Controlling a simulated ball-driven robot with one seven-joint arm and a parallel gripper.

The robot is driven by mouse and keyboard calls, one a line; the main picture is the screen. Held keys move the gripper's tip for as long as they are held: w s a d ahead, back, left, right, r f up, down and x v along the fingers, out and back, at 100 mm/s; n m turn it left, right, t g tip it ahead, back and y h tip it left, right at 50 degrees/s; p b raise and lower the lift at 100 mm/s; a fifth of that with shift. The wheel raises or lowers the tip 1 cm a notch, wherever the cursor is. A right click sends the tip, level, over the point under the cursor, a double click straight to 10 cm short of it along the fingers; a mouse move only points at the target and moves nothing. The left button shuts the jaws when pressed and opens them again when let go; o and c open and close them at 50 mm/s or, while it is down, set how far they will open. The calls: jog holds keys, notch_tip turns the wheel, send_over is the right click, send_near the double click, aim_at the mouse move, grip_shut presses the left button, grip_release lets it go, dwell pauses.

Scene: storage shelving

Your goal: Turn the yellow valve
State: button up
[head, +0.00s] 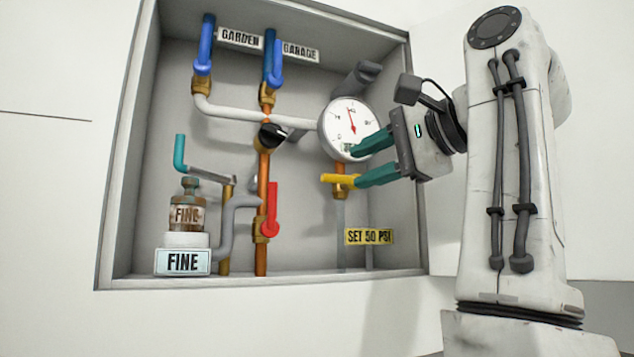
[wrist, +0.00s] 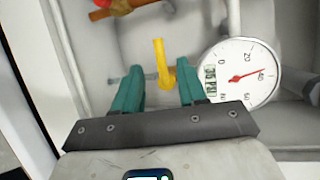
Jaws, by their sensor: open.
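The yellow valve (head: 341,180) sits below the pressure gauge on a brass fitting at the right of the wall box. In the wrist view the yellow valve handle (wrist: 160,62) stands between my two green fingers, nearer the viewer's middle. My gripper (head: 362,163) is open, with its fingertips at the valve; one finger shows in front of the gauge and the other beside the handle. It also shows in the wrist view (wrist: 162,76), with a gap on either side of the handle. I cannot tell whether a finger touches it.
The white gauge (head: 350,125) is close above the valve; its red needle reads near 40 in the wrist view. A "SET 50 PSI" label (head: 369,237) is below. A red valve (head: 270,215), a black knob (head: 272,136) and blue handles (head: 205,45) are further left. The box's right wall (head: 405,150) is close.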

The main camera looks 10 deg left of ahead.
aim_at(338, 178)
jog(key=p+x, duration=0.2)
jog(key=x, duration=0.7)
jog(key=shift+f+p, duration=0.1)
jog(key=shift+p, duration=0.2)
grip_shut()
